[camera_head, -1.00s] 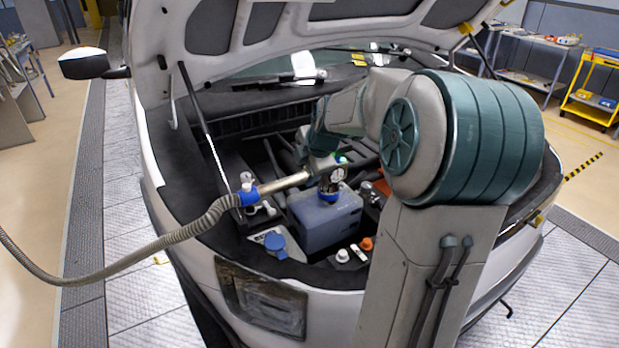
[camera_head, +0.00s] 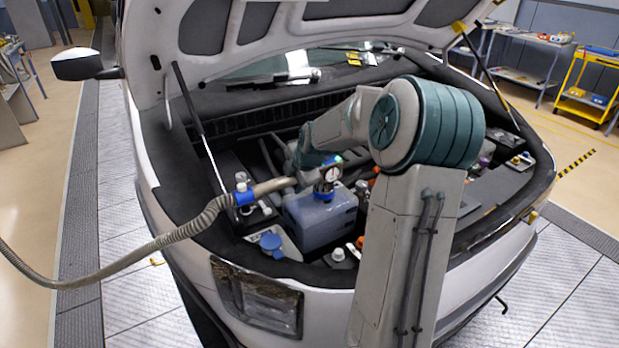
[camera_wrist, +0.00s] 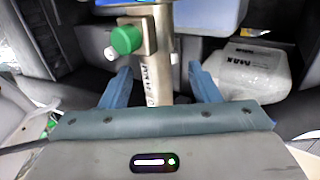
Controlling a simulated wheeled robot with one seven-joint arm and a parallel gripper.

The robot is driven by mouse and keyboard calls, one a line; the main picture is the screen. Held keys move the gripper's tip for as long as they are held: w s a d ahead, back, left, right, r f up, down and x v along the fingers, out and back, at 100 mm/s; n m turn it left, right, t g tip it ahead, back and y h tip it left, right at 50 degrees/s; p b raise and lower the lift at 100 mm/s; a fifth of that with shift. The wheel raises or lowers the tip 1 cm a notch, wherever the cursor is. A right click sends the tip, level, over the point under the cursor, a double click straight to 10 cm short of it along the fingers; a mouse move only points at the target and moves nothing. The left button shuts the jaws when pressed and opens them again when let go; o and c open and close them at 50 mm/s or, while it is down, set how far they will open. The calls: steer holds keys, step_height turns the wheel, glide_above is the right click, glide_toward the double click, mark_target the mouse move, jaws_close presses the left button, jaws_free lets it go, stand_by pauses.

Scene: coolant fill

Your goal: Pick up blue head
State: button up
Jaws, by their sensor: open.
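The blue head (camera_head: 327,190) is a fitting with a blue collar, a round gauge and a green knob, on top of the blue-grey tank (camera_head: 322,220) in the engine bay. A metal tube joins it to the grey hose on the left. In the wrist view, the green knob (camera_wrist: 125,39) and a sliver of blue (camera_wrist: 118,3) show at the top. My gripper (camera_wrist: 160,82) is open. Its two blue fingers stand either side of the metal tube (camera_wrist: 160,55); I cannot tell whether they touch it. In the head view my fingers are hidden.
A blue cap (camera_head: 271,242) sits at the front of the bay. A white reservoir marked MAX (camera_wrist: 255,80) is at the right in the wrist view. The open hood (camera_head: 250,40) is overhead.

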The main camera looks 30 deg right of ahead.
steer(key=x, duration=0.3)
steer(key=shift+w+p, duration=0.3)
steer(key=shift+p, duration=0.1)
steer(key=shift+w+f, duration=0.35)
steer(key=shift+f, duration=0.25)
jaws_close()
stand_by(0.6)
steer(key=shift+w+r, duration=0.1)
steer(key=shift+r, duration=0.1)
